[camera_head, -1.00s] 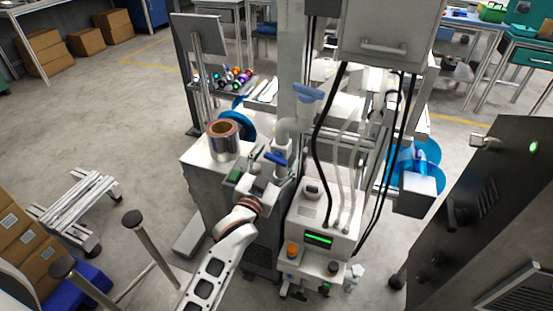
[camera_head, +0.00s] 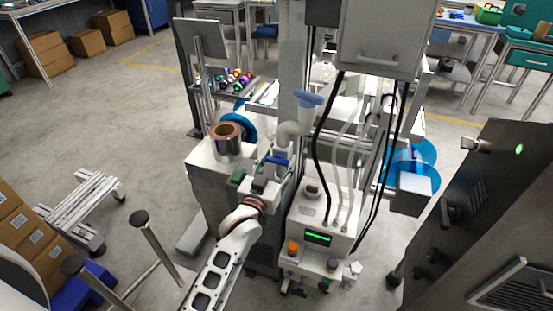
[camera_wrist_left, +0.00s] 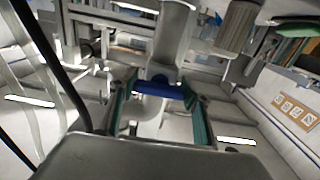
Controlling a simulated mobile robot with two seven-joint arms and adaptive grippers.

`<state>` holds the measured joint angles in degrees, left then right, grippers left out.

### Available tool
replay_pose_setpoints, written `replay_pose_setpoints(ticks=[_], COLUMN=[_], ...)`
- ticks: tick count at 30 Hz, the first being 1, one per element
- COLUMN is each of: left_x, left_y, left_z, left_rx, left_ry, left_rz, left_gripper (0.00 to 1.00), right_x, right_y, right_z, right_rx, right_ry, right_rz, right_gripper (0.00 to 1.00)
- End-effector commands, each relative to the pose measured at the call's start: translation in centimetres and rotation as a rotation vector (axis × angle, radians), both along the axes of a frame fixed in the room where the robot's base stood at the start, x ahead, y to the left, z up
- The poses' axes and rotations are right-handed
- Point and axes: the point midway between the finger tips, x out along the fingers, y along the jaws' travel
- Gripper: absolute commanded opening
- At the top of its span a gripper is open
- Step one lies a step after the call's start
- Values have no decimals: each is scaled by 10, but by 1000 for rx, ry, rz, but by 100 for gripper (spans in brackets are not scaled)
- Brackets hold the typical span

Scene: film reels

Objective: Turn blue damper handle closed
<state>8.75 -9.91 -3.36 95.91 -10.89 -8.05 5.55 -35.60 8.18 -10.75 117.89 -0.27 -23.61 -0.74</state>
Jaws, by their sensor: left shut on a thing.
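The blue damper handle (camera_head: 277,159) sits on the grey pipework between the white cabinet and the white control box. In the left wrist view the handle (camera_wrist_left: 160,90) is a dark blue bar lying crosswise, slightly tilted, on a pale pipe. My left gripper (camera_head: 272,165) reaches it from the front. Its two green-padded fingers (camera_wrist_left: 163,95) stand at the two ends of the bar, and the gripper is shut on it. The gripper body hides part of the valve below. My right gripper is not in view.
A copper-coloured reel (camera_head: 228,138) stands on the cabinet left of the gripper. The control box (camera_head: 318,222) with black hoses is close on the right. Open floor (camera_head: 120,130) lies to the left.

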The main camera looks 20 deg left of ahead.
Motion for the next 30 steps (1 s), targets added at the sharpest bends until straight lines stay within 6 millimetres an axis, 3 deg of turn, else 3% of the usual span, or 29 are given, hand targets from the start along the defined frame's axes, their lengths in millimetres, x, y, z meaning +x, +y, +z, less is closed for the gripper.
replay_pose_setpoints(ticks=[7, 8, 9, 10, 22, 30], left_x=[0, 0, 0, 0, -4, -48], left_y=[0, 0, 0, 0, 0, 1], left_z=[-1, -1, -1, -1, -1, -2], left_rx=[-9, -9, -9, -9, -6, -6], left_ry=[-1, -1, -1, -1, -1, 1], left_rz=[0, 0, 0, 0, 0, -1], left_gripper=[26, 53, 63, 65, 65, 65], right_x=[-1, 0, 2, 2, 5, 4], right_y=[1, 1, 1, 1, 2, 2], right_z=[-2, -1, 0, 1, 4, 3], right_rx=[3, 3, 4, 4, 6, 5], right_ry=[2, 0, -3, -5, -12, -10], right_rz=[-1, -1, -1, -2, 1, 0], right_gripper=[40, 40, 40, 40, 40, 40])
